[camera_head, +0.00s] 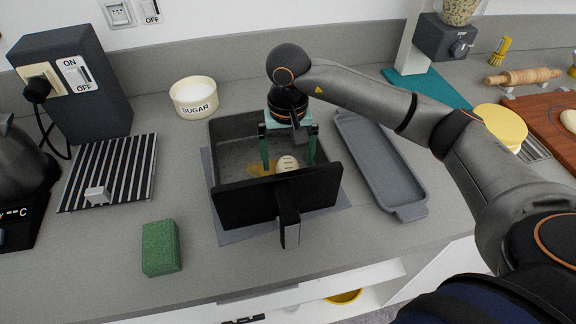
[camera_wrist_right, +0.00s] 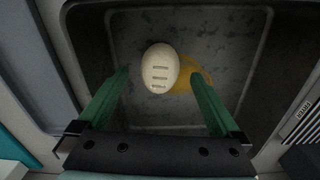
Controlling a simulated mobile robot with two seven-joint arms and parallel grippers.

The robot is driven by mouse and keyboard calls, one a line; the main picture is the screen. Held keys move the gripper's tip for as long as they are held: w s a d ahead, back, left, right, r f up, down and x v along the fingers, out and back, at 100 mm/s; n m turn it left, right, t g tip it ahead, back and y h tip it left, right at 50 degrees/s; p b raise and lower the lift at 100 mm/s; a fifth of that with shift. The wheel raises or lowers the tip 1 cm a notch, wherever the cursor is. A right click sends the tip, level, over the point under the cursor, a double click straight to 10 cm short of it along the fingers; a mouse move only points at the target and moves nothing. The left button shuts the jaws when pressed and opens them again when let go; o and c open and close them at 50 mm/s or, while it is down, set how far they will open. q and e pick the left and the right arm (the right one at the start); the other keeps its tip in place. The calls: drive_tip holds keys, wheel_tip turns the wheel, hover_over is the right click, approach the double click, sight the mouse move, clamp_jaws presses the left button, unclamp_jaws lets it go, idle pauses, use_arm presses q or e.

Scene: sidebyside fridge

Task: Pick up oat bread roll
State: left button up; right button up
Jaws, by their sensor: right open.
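The oat bread roll (camera_head: 288,163) is a pale oval with several short slashes on top. It lies inside a dark grey open box (camera_head: 231,135) with a raised black front panel and handle. In the wrist view the roll (camera_wrist_right: 160,68) sits on the box floor, between the lines of the two fingers. My right gripper (camera_head: 288,158) reaches down into the box from above, with its green fingers apart and nothing held. In the wrist view its fingertips (camera_wrist_right: 160,74) show to either side of the roll. My left gripper is not in view.
A yellow-brown stain (camera_wrist_right: 196,80) lies beside the roll. A grey tray (camera_head: 382,165) stands right of the box, a sugar bowl (camera_head: 194,97) behind it. A green sponge (camera_head: 160,248) lies front left, a striped rack (camera_head: 112,170) farther left. The front counter is mostly clear.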

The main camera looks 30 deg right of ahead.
drive_tip(key=shift+f, duration=1.35)
drive_tip(key=c, duration=1.4)
